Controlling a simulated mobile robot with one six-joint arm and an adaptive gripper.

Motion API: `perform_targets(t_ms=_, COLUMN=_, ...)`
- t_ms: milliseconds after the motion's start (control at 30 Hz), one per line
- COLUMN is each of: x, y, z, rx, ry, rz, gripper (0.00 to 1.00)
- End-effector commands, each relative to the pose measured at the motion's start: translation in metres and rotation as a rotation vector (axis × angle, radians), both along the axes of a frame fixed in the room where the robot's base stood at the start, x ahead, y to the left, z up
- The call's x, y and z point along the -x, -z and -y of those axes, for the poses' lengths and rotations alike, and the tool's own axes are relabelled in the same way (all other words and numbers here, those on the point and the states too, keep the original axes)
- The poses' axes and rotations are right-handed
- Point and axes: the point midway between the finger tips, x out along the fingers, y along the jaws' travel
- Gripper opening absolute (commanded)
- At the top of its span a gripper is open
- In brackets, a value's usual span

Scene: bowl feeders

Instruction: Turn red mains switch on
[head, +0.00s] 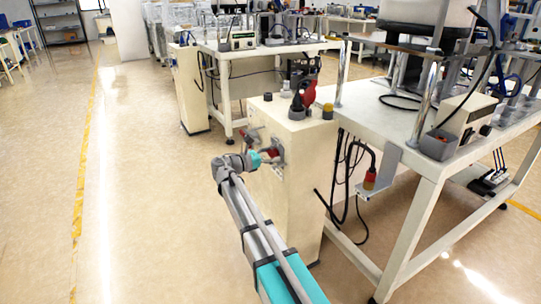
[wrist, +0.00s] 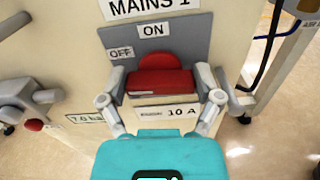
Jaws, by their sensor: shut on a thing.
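The red mains switch (wrist: 160,82) sits on a grey plate (wrist: 190,38) under a "MAINS 1" label. On the plate, "ON" is above the switch and "OFF" is at its upper left. The switch's red bar lies level across the wrist picture, with a rounded red part above it. My gripper (wrist: 160,92) is shut on the bar, one finger at each end. In the head view my gripper (head: 267,156) is at the front of the cream cabinet (head: 300,190), largely hiding the switch.
A grey valve-like fitting (wrist: 20,100) stands out left of the switch, near a "7.0 bar" label. A white workbench (head: 405,160) with hanging cables is right of the cabinet. Open floor (head: 140,180) lies to the left.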

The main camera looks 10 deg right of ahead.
Motion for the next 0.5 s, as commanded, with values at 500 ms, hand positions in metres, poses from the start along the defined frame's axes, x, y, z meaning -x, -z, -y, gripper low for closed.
perform_targets(t_ms=500, x=0.0029, y=0.0008, z=0.0021, rx=-0.125, ry=0.003, rz=0.385, gripper=0.35)
